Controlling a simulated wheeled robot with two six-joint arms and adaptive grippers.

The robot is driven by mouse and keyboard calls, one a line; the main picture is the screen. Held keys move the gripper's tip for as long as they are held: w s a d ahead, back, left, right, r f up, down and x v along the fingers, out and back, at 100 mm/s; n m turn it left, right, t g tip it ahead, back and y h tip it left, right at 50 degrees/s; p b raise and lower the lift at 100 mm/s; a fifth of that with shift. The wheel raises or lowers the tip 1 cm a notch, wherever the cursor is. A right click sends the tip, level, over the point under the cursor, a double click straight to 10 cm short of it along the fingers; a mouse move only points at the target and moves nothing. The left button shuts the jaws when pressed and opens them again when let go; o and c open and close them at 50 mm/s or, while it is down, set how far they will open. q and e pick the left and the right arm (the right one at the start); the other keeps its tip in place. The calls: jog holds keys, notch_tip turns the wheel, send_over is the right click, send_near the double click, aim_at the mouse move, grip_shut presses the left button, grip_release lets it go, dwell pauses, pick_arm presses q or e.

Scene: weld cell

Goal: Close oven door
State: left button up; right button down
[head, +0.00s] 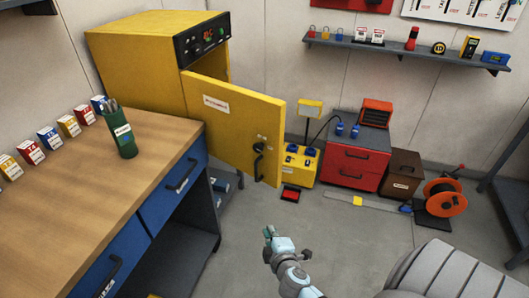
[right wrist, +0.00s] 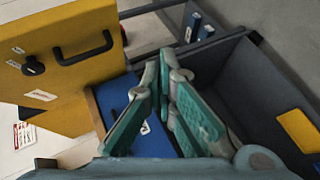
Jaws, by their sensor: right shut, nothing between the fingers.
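The yellow oven (head: 135,55) stands at the back left, with a dark control panel on its upper front. Its yellow door (head: 232,120) is open and swung out toward the right, with a black handle (head: 258,161) near its free edge. In the right wrist view the door (right wrist: 60,85) fills the left side, and its black handle (right wrist: 84,50) shows near the top. My right gripper (head: 269,233) is shut and empty, below and apart from the door in the head view. In the right wrist view its teal fingers (right wrist: 163,75) point upward, right of the door. My left gripper is out of view.
A wooden-topped workbench (head: 70,190) with blue drawers fills the left, with a green pen cup (head: 123,140) on it. A yellow box (head: 298,165), a red drawer cabinet (head: 356,165) and an orange reel (head: 445,197) stand along the back. The grey floor in front is mostly clear.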

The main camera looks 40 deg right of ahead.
jog(key=w+d+r+n+t+h, duration=0.1)
jog(key=w+r+n+t+h, duration=0.2)
jog(key=r, duration=1.5)
jog(key=m+t, duration=0.1)
send_near(267, 142)
jog(key=w+a, duration=0.2)
jog(key=w, duration=0.1)
jog(key=d, duration=0.2)
jog(key=w+d, duration=0.1)
jog(key=d, duration=0.1)
jog(key=shift+w+d+f, duration=0.1)
jog(key=shift+d+f, duration=0.05)
